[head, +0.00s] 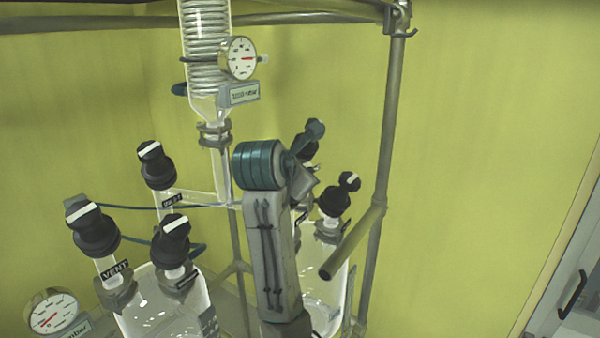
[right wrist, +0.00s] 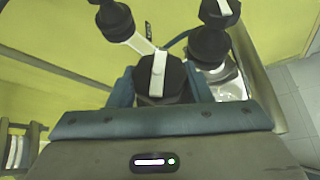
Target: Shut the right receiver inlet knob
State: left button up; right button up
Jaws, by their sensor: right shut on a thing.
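In the right wrist view a black knob (right wrist: 172,79) with a white bar on top stands between the two teal fingers of my right gripper (right wrist: 161,86). The gripper is shut on it, a finger on each side. The white bar points away from the gripper body. No label of this knob is readable there. In the head view my right arm crosses in front of the right receiver (head: 335,270) and hides most of the gripper and the held knob. My left gripper is not in view.
Another black knob (head: 340,195) sits on the right receiver. The left receiver (head: 150,305) carries a VENT knob (head: 97,230) and a second knob (head: 172,240). Behind is a knob (head: 155,165) above an INLET label. A metal frame post (head: 388,130) stands to the right.

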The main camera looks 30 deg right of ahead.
jog(key=shift+r+m+g, duration=0.1)
jog(key=shift+m+g, duration=1.1)
jog(key=shift+g, duration=0.1)
jog(key=o, duration=1)
jog(key=shift+d, duration=0.1)
jog(key=shift+s+a+r+b, duration=0.1)
jog(key=shift+a+r+b, duration=0.05)
jog(key=shift+a+b, duration=0.3)
jog(key=b+v, duration=0.3)
jog(key=v, duration=0.6)
jog(key=shift+a+r, duration=0.3)
